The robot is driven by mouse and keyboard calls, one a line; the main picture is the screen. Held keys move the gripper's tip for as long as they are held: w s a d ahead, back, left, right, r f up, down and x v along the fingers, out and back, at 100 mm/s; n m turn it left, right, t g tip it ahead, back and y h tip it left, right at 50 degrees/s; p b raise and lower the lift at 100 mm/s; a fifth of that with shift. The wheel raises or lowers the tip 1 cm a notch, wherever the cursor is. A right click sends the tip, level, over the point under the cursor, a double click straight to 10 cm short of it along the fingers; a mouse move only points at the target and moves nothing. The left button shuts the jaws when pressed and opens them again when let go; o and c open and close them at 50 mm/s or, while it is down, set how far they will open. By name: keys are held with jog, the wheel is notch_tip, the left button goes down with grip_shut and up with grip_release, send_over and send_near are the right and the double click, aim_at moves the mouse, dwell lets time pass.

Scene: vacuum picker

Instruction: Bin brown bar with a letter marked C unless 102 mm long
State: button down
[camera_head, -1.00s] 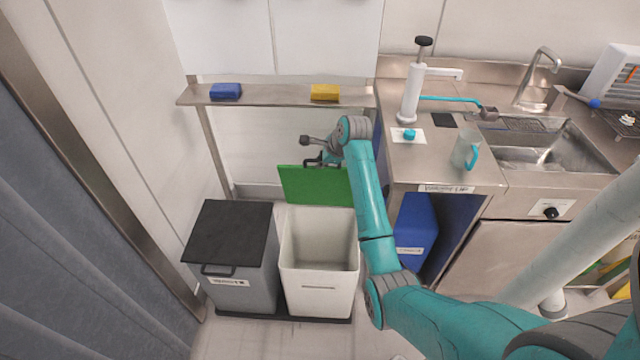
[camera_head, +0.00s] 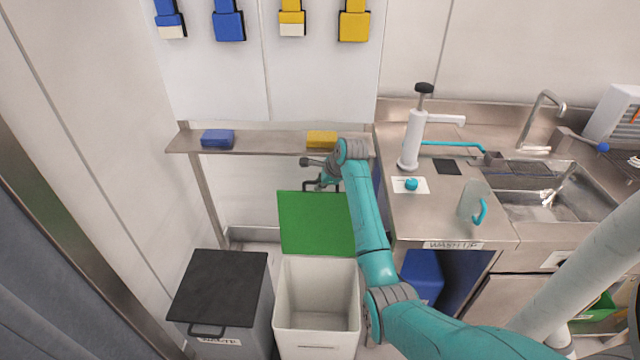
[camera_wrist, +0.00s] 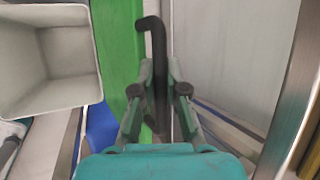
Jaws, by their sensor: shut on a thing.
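No brown bar shows in either view. My gripper (camera_head: 322,184) is at the top edge of the raised green lid (camera_head: 310,228). In the wrist view my gripper (camera_wrist: 160,80) is shut on the lid's dark bent handle (camera_wrist: 157,45), which runs between its fingers. The lid stands up behind the open white bin (camera_head: 317,335). The white bin looks empty inside, and it also shows at the upper left of the wrist view (camera_wrist: 60,100).
A grey bin with a shut black lid (camera_head: 220,290) stands left of the white bin. A steel shelf (camera_head: 265,140) above holds a blue block (camera_head: 217,139) and a yellow block (camera_head: 321,139). A counter (camera_head: 430,220) with pump and sink is at right.

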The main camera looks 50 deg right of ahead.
jog(key=c, duration=1.2)
grip_release()
jog(key=shift+s+r, duration=0.1)
jog(key=shift+r, duration=0.05)
jog(key=d+v, duration=0.1)
jog(key=v, duration=1)
jog(key=shift+a+r, duration=0.35)
jog(key=shift+a, duration=0.15)
jog(key=shift+s+f, duration=0.1)
jog(key=shift+s, duration=0.05)
